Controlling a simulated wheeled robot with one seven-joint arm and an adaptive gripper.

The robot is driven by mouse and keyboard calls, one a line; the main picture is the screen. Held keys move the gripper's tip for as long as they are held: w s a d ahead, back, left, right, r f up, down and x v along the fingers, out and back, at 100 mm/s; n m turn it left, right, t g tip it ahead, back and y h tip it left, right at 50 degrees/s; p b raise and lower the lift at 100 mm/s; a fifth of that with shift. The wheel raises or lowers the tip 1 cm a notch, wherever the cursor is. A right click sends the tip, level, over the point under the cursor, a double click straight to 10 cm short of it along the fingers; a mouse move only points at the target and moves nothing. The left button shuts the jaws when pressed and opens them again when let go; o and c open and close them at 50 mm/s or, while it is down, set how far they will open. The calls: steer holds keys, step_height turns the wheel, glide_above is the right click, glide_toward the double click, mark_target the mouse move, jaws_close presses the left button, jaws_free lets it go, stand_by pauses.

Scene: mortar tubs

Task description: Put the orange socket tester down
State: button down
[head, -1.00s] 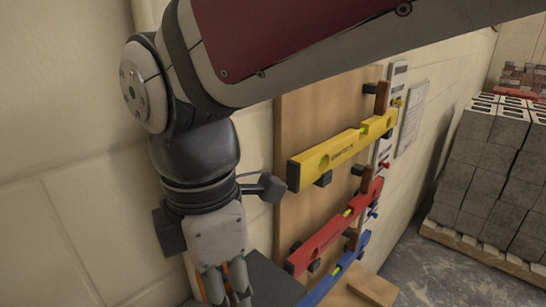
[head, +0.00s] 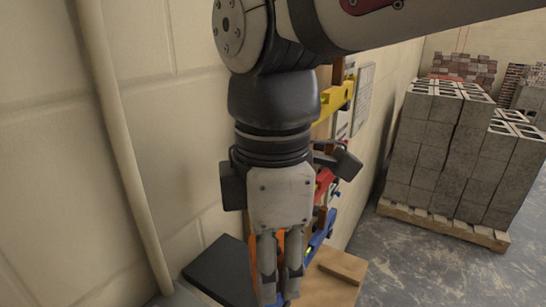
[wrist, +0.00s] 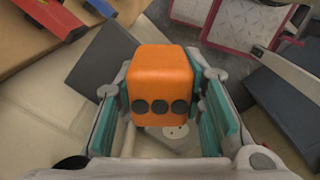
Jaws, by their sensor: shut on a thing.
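The orange socket tester (wrist: 160,78) is a rounded orange block with a row of three dark round spots on its face. It sits between the two teal-padded fingers of my gripper (wrist: 163,120) in the wrist view, which are shut on it. In the head view my gripper (head: 279,275) points down near the wall, and a strip of the orange tester (head: 253,248) shows beside the fingers. A dark flat surface (head: 218,268) lies below and left of the gripper. I cannot tell the height of the tester above any surface.
A wooden surface (head: 325,280) lies right of my gripper. Yellow (head: 334,101), red and blue levels hang on the wall behind the arm. A pale pipe (head: 117,130) runs down the wall at left. A pallet of grey blocks (head: 450,150) stands at right, with open floor before it.

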glide_above(237, 269)
steer(key=shift+f+p, duration=0.35)
steer(key=shift+f, duration=1.8)
steer(key=shift+f, duration=0.1)
steer(key=shift+f, duration=0.35)
steer(key=shift+f, duration=0.15)
steer(key=c, duration=1.1)
jaws_free()
steer(key=shift+o, duration=0.2)
